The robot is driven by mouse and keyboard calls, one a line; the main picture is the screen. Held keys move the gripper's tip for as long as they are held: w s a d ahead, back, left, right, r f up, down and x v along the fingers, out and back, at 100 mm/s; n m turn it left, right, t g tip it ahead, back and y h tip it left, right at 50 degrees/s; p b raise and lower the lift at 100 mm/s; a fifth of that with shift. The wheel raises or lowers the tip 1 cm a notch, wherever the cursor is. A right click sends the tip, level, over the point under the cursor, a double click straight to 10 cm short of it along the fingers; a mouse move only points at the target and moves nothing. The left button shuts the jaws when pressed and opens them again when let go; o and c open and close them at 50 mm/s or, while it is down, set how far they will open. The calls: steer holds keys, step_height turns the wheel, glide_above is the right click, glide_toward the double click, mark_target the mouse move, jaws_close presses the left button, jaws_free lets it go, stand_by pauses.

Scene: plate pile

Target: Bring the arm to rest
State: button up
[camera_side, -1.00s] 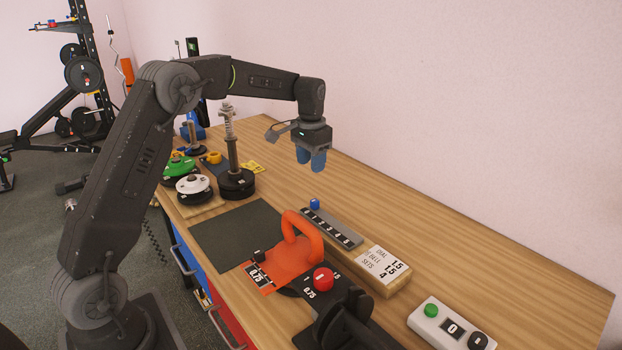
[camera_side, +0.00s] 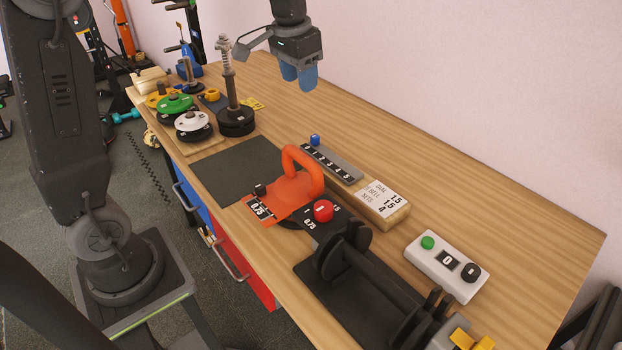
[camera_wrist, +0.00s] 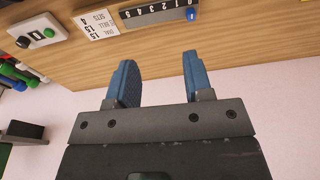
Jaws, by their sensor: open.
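My gripper (camera_side: 298,77) hangs in the air above the back part of the wooden table (camera_side: 455,215), its blue fingers pointing down. It is open and empty. In the wrist view my gripper (camera_wrist: 158,80) shows two blue fingers apart with nothing between them. Beyond the fingertips are the table, the numbered strip (camera_wrist: 150,14) with its blue marker, and the pale wall.
An upright post on black plates (camera_side: 236,120) stands left of my gripper. Green (camera_side: 174,103) and white (camera_side: 190,121) plates lie beside it. An orange handle (camera_side: 300,175), a sign block (camera_side: 380,204), a dumbbell cradle (camera_side: 375,275) and a button box (camera_side: 446,265) stand nearer. The dark mat (camera_side: 236,170) is bare.

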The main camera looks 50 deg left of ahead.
steer(key=s+d+f+t, duration=0.1)
steer(key=s+d, duration=0.3)
steer(key=s, duration=0.7)
steer(key=s+d+f+t, duration=0.1)
steer(key=s+d, duration=0.3)
steer(key=s, duration=0.6)
steer(key=shift+s+d+f+t, duration=0.2)
steer(key=shift+s+d+t, duration=0.15)
steer(key=shift+t, duration=0.45)
stand_by(0.6)
